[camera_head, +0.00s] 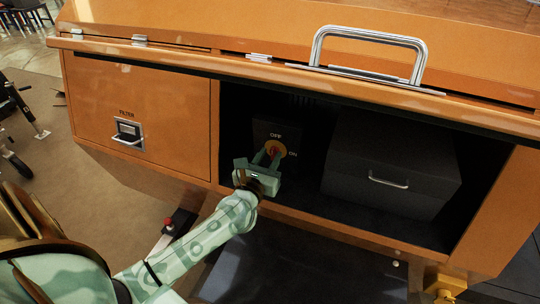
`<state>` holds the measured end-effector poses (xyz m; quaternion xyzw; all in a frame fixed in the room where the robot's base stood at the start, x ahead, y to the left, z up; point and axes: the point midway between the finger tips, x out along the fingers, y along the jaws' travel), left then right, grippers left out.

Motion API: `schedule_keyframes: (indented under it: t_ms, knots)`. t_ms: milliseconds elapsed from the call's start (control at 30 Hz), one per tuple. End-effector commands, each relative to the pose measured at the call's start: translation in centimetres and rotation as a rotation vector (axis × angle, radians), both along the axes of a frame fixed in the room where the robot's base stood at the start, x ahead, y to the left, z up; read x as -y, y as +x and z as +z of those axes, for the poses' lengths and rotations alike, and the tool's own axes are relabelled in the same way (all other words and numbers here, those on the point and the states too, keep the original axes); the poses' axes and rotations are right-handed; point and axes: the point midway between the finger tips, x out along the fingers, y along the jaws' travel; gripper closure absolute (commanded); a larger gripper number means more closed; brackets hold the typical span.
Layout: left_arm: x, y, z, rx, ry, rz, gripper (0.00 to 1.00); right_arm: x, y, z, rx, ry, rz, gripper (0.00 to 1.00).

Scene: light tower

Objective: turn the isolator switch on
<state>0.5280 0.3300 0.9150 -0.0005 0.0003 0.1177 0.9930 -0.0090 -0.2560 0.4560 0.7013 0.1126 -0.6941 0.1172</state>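My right gripper is not in view.
A dark box with a silver handle (388,182) stands right of the switch. A closed FILTER panel (140,105) is at the left. The orange lid (300,70) with a large handle (368,36) overhangs the compartment. A red button (168,224) sits below.

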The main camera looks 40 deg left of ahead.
Motion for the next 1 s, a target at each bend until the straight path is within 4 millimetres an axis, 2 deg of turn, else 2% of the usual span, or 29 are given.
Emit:
schedule_keyframes:
  t_ms: [133, 400, 500, 533, 1000]
  knots:
    - [-0.24, 0.96, 0.00, 0.000, 0.001, 0.000, 0.69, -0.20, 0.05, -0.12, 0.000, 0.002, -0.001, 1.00]
    - [-0.26, 1.06, 0.01, 0.000, 0.001, 0.000, 0.69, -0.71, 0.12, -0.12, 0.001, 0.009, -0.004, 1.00]
    - [-0.26, 1.05, 0.02, 0.000, 0.001, 0.000, 0.97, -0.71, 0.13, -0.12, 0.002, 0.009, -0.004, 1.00]
    - [-0.26, 1.05, 0.02, 0.000, 0.001, 0.000, 1.00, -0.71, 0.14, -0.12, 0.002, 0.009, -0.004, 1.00]
    - [-0.11, 1.06, 0.22, -0.021, 0.088, -0.001, 1.00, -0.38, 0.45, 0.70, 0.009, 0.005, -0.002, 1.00]
